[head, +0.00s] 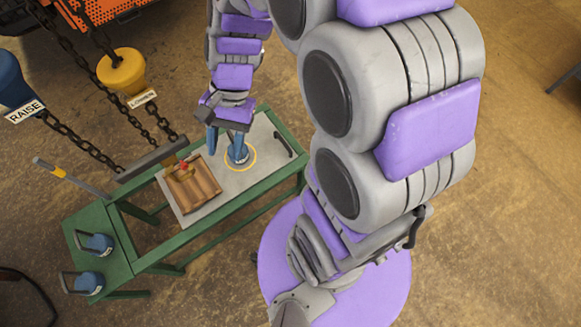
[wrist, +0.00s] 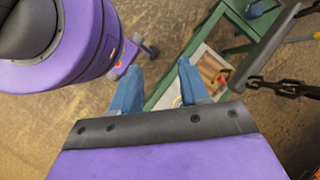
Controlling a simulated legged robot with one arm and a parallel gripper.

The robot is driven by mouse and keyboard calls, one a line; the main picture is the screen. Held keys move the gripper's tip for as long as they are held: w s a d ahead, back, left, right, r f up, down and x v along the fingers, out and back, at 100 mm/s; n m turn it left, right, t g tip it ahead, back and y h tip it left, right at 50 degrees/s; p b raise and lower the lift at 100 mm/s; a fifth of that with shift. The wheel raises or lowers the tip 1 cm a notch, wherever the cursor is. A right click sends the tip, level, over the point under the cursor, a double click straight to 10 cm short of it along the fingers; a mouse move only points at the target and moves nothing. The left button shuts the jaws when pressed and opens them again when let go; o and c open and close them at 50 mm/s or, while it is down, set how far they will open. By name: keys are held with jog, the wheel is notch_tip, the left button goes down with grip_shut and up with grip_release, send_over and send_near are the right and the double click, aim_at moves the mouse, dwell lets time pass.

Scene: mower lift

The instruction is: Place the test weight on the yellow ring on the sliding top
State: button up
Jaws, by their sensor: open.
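The grey sliding top (head: 255,133) lies on a green bench. The yellow ring (head: 254,166) is marked on it, right of the wooden crate. A blue test weight (head: 238,156) stands upright on the top, inside the ring as far as I can see. My gripper (head: 223,146) is above and beside it, fingers apart. In the wrist view the blue fingers of my gripper (wrist: 158,75) are spread with nothing visible between them. The weight's upper part is partly hidden by my gripper in the head view, and I cannot make it out in the wrist view.
A wooden crate (head: 192,187) sits on the top's left part. Two more blue weights (head: 96,243) (head: 88,282) stand on the green bench's lower left end. Chains, a dark bar (head: 152,160) and yellow LOWER and blue RAISE controls hang at the left.

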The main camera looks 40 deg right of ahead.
jog(key=s+d+r+n+h, duration=0.2)
jog(key=s+d+n, duration=0.1)
jog(key=s, duration=0.4)
jog(key=s+d+r+n+t+h, duration=0.1)
jog(key=s+d+n+h, duration=0.2)
jog(key=s+n, duration=0.2)
jog(key=shift+s+d+r+n, duration=0.3)
jog(key=shift+s+r, duration=0.1)
jog(key=shift+s, duration=0.7)
